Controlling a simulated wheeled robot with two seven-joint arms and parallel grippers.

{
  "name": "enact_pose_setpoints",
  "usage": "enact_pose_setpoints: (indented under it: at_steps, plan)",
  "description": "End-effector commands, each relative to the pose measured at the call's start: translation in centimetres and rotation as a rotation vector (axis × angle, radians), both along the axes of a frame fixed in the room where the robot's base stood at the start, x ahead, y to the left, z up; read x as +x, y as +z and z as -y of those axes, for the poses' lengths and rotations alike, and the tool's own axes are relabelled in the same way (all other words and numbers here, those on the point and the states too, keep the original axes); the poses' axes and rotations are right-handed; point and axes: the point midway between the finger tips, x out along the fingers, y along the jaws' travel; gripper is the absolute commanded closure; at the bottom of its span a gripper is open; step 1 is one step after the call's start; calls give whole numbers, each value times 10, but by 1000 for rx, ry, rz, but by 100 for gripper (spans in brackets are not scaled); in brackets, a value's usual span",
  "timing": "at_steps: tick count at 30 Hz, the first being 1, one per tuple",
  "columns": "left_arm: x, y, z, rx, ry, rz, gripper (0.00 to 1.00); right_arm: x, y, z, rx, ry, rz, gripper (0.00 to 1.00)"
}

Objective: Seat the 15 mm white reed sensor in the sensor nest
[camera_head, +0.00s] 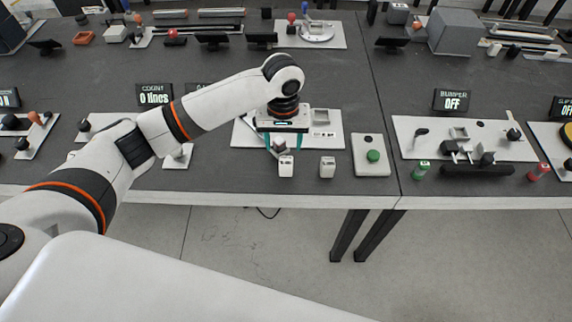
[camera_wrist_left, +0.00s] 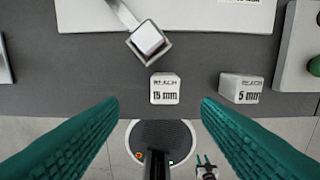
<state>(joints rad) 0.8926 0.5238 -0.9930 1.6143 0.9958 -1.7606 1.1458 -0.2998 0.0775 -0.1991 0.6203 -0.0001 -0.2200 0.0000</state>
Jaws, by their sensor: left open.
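The 15 mm white reed sensor (camera_wrist_left: 165,88) is a small white block labelled 15 mm, upright near the table's front edge; it also shows in the head view (camera_head: 286,168). My left gripper (camera_wrist_left: 161,104) is open and empty, its teal fingers on either side of the sensor's line, not touching it. In the head view the gripper (camera_head: 270,140) is over the white plate's front part. A grey square holder (camera_wrist_left: 149,42) on a metal arm has a white block in it, turned at an angle. I cannot tell whether this holder is the sensor nest. A tiny teal-tipped gripper (camera_wrist_left: 206,168), probably my right, shows low.
A similar white 5 mm block (camera_wrist_left: 240,88) stands to the right of the 15 mm one. A plate with a green button (camera_head: 373,156) is further right. The white plate (camera_head: 335,142) lies behind the blocks. Bare dark table (camera_wrist_left: 100,80) lies left of the sensor.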

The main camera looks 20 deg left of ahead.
Motion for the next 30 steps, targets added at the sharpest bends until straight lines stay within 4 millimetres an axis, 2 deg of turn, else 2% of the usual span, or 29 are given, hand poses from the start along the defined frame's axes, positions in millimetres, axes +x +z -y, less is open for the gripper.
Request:
enact_pose_setpoints:
  at_steps: [3, 11, 19, 23, 29, 30]
  plan:
    - [0, -20, 0, 1, 0, -1, 42, 0, 2, 0, 0, 0, 0, 64]
    - [0, -41, 1, -1, -2, 1, 42, 0, 4, 1, -1, 1, 0, 64]
    - [2, -80, 6, 0, -1, 1, 42, 0, 8, 3, -3, 3, 0, 64]
    - [2, -88, 6, 0, -3, 2, 42, 0, 9, 3, -3, 3, 0, 64]
    - [2, -89, 6, -1, -3, 2, 42, 0, 9, 3, -3, 3, 0, 64]
    - [2, -88, 6, -1, -3, 2, 47, 0, 9, 3, -3, 3, 0, 64]
